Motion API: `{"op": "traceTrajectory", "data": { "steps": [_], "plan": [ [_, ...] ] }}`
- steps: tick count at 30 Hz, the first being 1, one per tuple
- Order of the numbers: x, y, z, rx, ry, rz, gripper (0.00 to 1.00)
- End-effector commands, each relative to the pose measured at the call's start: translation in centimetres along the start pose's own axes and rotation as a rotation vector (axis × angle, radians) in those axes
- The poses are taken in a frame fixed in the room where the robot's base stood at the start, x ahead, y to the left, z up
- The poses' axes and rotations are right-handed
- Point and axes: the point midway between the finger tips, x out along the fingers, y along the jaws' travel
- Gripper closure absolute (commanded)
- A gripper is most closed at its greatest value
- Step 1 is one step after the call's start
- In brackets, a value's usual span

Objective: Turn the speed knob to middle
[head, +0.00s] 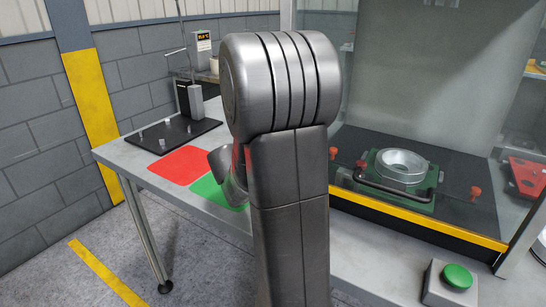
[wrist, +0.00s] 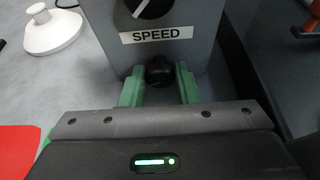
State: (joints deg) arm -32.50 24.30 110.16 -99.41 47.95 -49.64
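The speed knob (wrist: 150,8) is a dark dial with a white pointer line, cut off by the top edge of the wrist view. The line slants from lower left to upper right. The knob is on a grey box (wrist: 200,45), above a white "SPEED" label (wrist: 156,35). My gripper (wrist: 160,75) has two green fingers, apart, in front of the box and below the label. A small black rounded part (wrist: 159,72) shows between them; I cannot tell whether they touch it. In the head view my arm hides the box and gripper.
A white round-based object (wrist: 52,32) stands left of the box. The head view shows a red mat (head: 182,165), a green mat (head: 213,190), a black plate with a stand (head: 150,137), a glazed enclosure (head: 420,80) and a green button (head: 457,276).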

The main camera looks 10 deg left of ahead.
Motion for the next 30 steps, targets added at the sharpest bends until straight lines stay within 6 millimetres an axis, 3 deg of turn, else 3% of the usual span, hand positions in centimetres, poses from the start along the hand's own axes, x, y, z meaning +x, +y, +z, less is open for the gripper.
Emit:
{"op": "traceTrajectory", "data": {
  "steps": [25,26,28,30],
  "plan": [
    [-0.02,-0.13,-0.07,0.121,0.001,0.050,0.94],
    [-0.02,-0.12,-0.07,0.121,0.001,0.050,0.67],
    [-0.02,-0.13,-0.06,0.121,0.001,0.050,0.54],
    [-0.02,-0.12,-0.05,0.121,0.001,0.050,0.51]
  ]
}}
